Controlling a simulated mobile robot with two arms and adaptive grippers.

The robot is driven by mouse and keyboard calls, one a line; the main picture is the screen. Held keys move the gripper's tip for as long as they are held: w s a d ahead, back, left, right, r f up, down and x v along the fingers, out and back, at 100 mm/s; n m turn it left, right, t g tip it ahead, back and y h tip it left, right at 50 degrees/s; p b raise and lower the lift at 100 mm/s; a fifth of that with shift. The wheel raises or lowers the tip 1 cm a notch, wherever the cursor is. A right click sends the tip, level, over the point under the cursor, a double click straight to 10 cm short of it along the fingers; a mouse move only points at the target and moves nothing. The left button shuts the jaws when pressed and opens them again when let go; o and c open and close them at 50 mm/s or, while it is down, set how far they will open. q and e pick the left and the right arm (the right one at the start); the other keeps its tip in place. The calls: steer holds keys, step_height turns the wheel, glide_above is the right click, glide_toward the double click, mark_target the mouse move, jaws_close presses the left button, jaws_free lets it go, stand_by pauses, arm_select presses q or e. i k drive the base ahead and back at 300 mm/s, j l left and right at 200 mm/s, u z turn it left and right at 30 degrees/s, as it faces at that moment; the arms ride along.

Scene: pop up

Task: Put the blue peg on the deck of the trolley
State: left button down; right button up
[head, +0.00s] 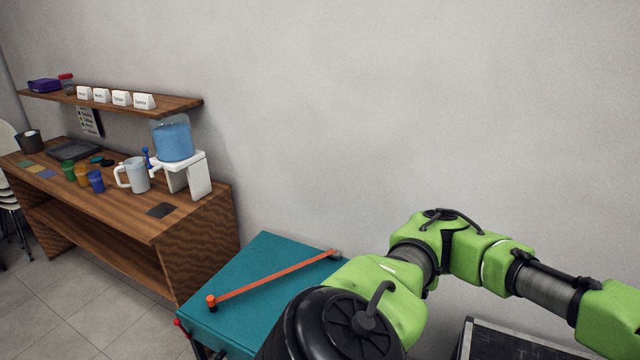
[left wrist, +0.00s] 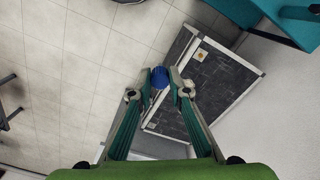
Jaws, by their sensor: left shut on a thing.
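The blue peg (left wrist: 160,77) is between the fingertips of my left gripper (left wrist: 160,82) in the left wrist view. The gripper is shut on it. The peg is seen nearly end-on, so its length is hidden. The dark deck of the trolley (left wrist: 215,85) with its pale metal rim lies below and to the right of the peg in that view. The peg appears near the deck's left edge; its height above the deck cannot be told. In the head view a corner of the dark deck (head: 510,345) shows at the bottom right. My right gripper is not in view.
A teal-topped unit (head: 270,262) carries an orange bar (head: 270,280). A wooden bench (head: 150,215) at the left holds cups, a white jug (head: 134,175) and a blue container (head: 173,140) on a white stand.

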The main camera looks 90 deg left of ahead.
mark_target(265, 308)
steer(key=k+j+u, duration=0.1)
steer(key=j, duration=0.25)
steer(key=k+j+u, duration=0.15)
steer(key=k+j, duration=0.15)
steer(key=k+j+u, duration=0.1)
steer(key=j, duration=0.3)
steer(key=k+j+u, duration=0.15)
steer(key=k+j, duration=0.15)
steer(key=k+j+u, duration=0.1)
steer(key=j, duration=0.4)
steer(key=k+j+u, duration=0.1)
steer(key=j, duration=0.35)
steer(key=k+j+u, duration=0.15)
steer(key=j, duration=0.25)
